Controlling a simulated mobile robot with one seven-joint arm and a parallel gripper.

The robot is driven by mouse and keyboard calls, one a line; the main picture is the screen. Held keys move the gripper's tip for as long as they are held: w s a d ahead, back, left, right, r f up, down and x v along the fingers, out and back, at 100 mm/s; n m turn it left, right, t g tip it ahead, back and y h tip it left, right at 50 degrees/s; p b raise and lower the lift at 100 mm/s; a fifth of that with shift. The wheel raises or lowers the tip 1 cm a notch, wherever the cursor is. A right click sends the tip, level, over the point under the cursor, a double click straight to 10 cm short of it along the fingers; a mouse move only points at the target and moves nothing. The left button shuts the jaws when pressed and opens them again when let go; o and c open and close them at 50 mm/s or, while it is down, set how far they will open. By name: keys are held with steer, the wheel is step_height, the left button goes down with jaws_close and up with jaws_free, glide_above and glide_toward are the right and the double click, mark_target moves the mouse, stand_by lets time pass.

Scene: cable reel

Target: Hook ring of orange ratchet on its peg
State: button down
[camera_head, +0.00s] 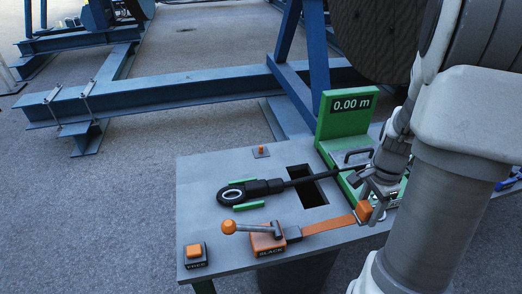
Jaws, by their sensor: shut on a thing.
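The orange ratchet (267,243) sits at the front of the grey table, with a lever ending in an orange ball (229,227) and a dark label that seems to read SLACK. Its flat orange strap (328,226) runs right to an orange block (364,210). My gripper (368,204) is shut at this block, at the table's right side. I cannot make out a ring at the strap's end; the gripper may hide it. A small orange peg (261,151) stands on a plate at the table's back left, far from my gripper.
A black cable end with a white-rimmed eye (231,195) lies between green guides, beside a dark opening (306,187). A green display (346,112) reads 0.00 m. An orange button (194,251) stands front left. Blue steel beams (190,93) lie behind the grey table (205,172).

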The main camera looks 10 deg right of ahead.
steer(key=shift+r+p, duration=2)
steer(key=shift+r, duration=0.7)
steer(key=shift+f, duration=0.1)
